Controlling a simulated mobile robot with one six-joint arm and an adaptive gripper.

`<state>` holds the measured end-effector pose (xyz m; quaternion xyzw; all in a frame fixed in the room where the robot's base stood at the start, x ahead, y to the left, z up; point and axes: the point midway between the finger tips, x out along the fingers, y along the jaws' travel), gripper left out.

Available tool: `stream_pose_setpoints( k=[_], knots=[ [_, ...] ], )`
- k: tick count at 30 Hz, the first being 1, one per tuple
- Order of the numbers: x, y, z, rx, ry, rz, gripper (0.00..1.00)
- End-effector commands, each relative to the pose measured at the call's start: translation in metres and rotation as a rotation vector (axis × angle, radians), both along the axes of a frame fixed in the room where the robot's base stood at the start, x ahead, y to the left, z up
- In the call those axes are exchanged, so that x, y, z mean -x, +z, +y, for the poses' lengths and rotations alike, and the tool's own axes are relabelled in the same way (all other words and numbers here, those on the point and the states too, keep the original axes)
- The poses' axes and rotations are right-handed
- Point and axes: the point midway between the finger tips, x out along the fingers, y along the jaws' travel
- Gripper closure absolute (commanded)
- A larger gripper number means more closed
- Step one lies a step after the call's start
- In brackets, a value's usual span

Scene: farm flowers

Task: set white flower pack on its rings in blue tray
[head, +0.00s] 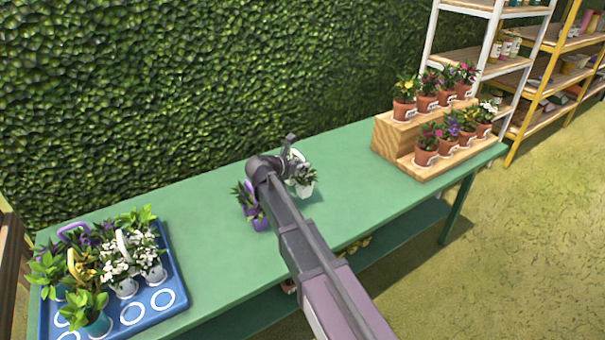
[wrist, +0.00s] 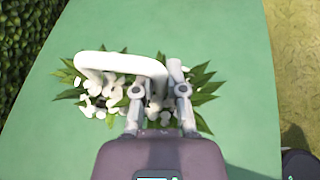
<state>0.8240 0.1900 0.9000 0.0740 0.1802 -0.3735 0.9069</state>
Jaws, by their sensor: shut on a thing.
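The white flower pack (head: 303,188), white pots with white blooms and green leaves, is at mid-table in the head view, partly hidden by my arm. In the wrist view its white arched handle (wrist: 120,62) runs leftward from between my fingers. My gripper (head: 291,155) is shut on this handle; its fingers show in the wrist view (wrist: 159,88). I cannot tell whether the pots touch the table. The blue tray (head: 178,283) lies at the table's left end, with bare white rings (head: 161,299) along its front right side.
Packs with purple (head: 72,230), yellow and white handles crowd the tray's back and left. A purple-handled pack (head: 256,218) stands on the green table (head: 222,262) beside my arm. A wooden step stand (head: 390,140) holds several terracotta pots at right. A hedge is behind.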

Motion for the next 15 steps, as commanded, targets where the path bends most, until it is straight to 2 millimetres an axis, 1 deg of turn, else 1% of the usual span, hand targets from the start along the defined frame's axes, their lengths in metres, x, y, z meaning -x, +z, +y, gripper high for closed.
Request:
stream_pose_setpoints(
  k=[15],
  knots=[
    [0.0, -0.033, 0.0, 0.001, 0.0, -0.001, 1.0]
  ],
)
